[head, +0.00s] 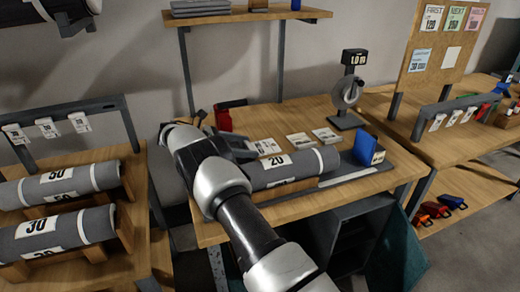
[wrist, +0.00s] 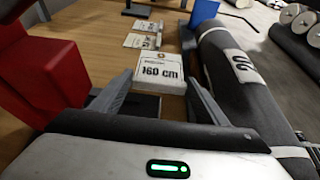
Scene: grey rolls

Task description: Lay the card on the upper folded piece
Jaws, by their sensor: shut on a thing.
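My gripper (head: 242,150) is low over the middle workbench, beside the grey roll. In the wrist view its two fingers are closed on the white card (wrist: 160,73) marked "160 cm", one on each side. In the head view this card (head: 264,146) shows just past the fingertips; I cannot tell whether it still touches the bench. Grey folded pieces (head: 200,8) lie stacked on the shelf at the top of the head view.
Two more cards (head: 298,142) (head: 326,136) lie on the bench. A grey roll marked 20 (head: 290,168) lies right beside my gripper. A red block (wrist: 45,75) stands close on the left. A blue block (head: 368,147) and a dial stand (head: 348,95) are farther right.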

